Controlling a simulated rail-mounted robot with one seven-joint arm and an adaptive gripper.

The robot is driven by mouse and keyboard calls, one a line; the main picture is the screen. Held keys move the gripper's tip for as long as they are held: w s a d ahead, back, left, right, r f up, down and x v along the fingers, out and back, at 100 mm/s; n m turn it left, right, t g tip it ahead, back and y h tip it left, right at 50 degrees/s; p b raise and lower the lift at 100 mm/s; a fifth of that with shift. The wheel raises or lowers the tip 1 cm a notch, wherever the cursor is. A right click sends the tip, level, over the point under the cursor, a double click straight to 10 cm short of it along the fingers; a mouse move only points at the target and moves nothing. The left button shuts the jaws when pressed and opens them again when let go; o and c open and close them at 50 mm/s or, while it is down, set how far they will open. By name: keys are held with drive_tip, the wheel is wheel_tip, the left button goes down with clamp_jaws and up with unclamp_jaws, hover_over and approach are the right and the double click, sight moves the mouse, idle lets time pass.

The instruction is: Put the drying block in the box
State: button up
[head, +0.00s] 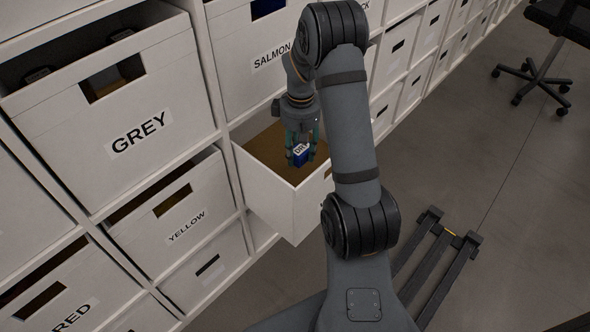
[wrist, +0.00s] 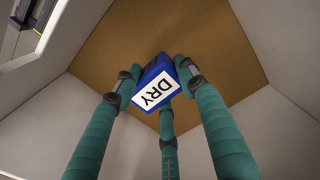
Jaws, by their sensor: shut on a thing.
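The drying block is a small blue block (head: 301,157) with a white label; the label reads "DRY" in the wrist view (wrist: 156,86). My gripper (head: 302,150) has green fingers and is shut on the block. In the wrist view my gripper (wrist: 160,82) has its fingers around the block. The block is over the open white box (head: 270,200), which is pulled out of the shelf. The box has a brown bottom (wrist: 200,45) that looks bare apart from the block in front of it. I cannot tell how high the block is above the bottom.
White shelf boxes stand around it, labelled GREY (head: 140,133), YELLOW (head: 187,227), SALMON (head: 271,55) and RED (head: 72,313). A dark office chair (head: 545,60) stands on the grey floor at the upper right. The floor (head: 480,200) to the right is mostly free.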

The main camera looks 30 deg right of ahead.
sight(299, 174)
drive_tip(key=shift+f+b, duration=0.7)
drive_tip(key=shift+f, duration=2.35)
drive_tip(key=shift+f, duration=0.1)
drive_tip(key=o, duration=1.2)
drive_tip(key=shift+o, duration=0.3)
wheel_tip(299, 174, up, 12)
drive_tip(key=p, duration=0.3)
drive_tip(key=shift+p, duration=0.3)
drive_tip(key=shift+s+r, duration=0.1)
drive_tip(key=shift+r, duration=0.1)
